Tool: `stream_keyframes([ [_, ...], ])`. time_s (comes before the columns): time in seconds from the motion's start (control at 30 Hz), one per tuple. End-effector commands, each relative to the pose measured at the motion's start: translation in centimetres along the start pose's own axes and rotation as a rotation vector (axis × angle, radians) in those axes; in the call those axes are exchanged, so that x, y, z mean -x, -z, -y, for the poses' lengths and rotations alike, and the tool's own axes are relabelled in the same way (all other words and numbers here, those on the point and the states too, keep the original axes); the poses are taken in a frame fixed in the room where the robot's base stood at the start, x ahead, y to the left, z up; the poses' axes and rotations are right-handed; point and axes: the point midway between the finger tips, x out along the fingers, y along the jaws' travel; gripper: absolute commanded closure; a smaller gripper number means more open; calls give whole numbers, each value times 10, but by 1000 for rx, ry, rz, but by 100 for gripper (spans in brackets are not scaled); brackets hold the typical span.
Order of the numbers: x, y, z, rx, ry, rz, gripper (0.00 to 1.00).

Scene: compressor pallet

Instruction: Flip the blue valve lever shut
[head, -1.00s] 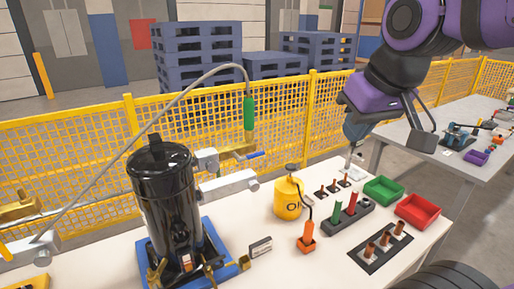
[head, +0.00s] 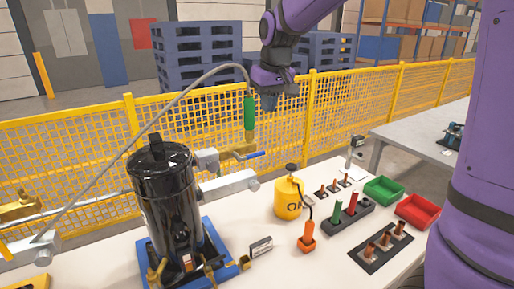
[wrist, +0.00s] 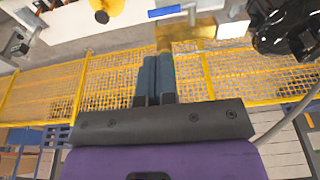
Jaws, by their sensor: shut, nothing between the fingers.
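The blue valve lever (head: 254,155) sticks out to the right from a brass valve (head: 236,151), beside the black compressor tank (head: 168,195). In the wrist view the lever (wrist: 165,12) shows at the top, just beyond my fingertips, with the brass valve (wrist: 205,32) to its right. My gripper (head: 269,103) is above the lever and slightly right of it in the head view, apart from it. Its two dark fingers (wrist: 155,60) are together and hold nothing.
A yellow oil can (head: 288,197) stands on the table to the right, near green (head: 384,190) and red (head: 417,211) bins. A yellow mesh fence (head: 350,108) runs behind the table.

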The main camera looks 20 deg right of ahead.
Motion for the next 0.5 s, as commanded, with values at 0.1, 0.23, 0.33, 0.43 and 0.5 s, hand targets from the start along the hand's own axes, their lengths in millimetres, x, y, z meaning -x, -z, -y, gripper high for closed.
stream_keyframes([
  [0.1, -13, 14, 3, 12, -2, 14, 100],
  [0.23, -18, 20, 4, 16, -3, 19, 100],
  [0.33, -19, 21, 4, 17, -3, 20, 100],
  [0.43, -19, 21, 4, 16, -3, 20, 100],
  [0.5, -19, 21, 4, 16, -3, 19, 100],
])
